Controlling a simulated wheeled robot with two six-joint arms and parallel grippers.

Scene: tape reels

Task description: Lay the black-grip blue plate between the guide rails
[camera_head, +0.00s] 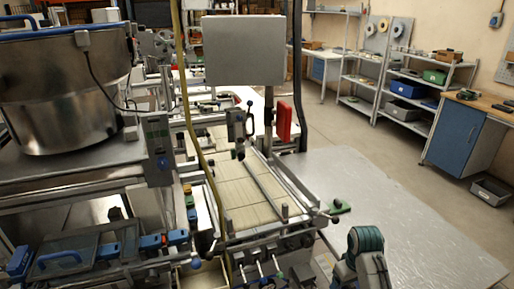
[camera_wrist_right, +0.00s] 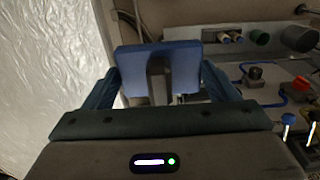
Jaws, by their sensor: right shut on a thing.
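The blue plate (camera_wrist_right: 185,62) with its dark upright grip (camera_wrist_right: 157,80) is in the right wrist view. My right gripper (camera_wrist_right: 158,84) has its teal fingers on either side of the dark grip and is shut on it. The plate is held out ahead of the wrist, beside a shiny silver table top. In the head view I cannot make out the held plate. Long metal rails (camera_head: 268,190) run beside a pale tiled bed (camera_head: 240,190) on the middle machine; I cannot tell for sure that these are the guide rails. My left gripper is not in view.
The rest of that table is largely clear. A steel drum (camera_head: 60,90) stands at left. Knobs and fittings (camera_wrist_right: 262,75) lie right of the plate in the wrist view.

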